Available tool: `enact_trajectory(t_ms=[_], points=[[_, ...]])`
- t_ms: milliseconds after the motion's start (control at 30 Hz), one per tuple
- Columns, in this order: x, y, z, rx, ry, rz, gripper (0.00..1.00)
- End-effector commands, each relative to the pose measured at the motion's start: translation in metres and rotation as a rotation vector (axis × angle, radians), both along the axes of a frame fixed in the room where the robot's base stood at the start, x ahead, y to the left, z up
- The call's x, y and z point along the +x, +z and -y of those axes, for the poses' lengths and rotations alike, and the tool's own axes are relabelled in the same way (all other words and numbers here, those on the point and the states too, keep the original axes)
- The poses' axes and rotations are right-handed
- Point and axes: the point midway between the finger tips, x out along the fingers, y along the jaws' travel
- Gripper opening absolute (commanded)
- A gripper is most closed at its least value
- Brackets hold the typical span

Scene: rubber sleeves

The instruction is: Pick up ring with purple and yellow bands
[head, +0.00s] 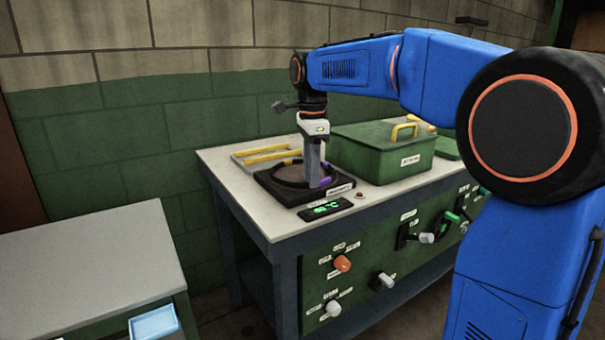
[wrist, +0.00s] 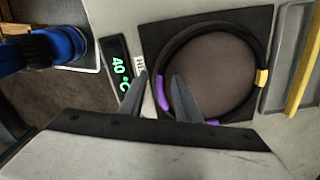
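The black ring (wrist: 262,55) with purple and yellow bands lies flat on a dark square plate (wrist: 262,14). One purple band (wrist: 162,93) shows between my fingers, a yellow band (wrist: 261,78) is on the right side, and more purple shows at the lower edge. My gripper (wrist: 163,76) points down over the ring's left side, its fingers apart, one outside the ring and one inside. A gap shows beside the band; I cannot tell finger depth. In the head view my gripper (head: 314,185) is at the ring's near side, hiding part of it.
A display (wrist: 118,68) reading 40 °C is beside the plate. A grey tray with a yellow bar (wrist: 304,70) lies on the other side. In the head view a green box (head: 382,152) with a yellow handle stands right of the plate. A lower grey table (head: 85,260) is at left.

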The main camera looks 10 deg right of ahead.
Motion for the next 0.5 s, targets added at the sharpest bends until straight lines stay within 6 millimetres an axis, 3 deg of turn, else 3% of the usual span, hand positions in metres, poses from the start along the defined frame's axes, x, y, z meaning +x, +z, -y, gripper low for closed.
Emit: enact_trajectory(t_ms=[367,500], points=[[0.0,-0.0102,0.0,0.0,0.0,0.001,0.3],[0.0,-0.0101,0.0,0.0,0.0,0.001,0.0]])
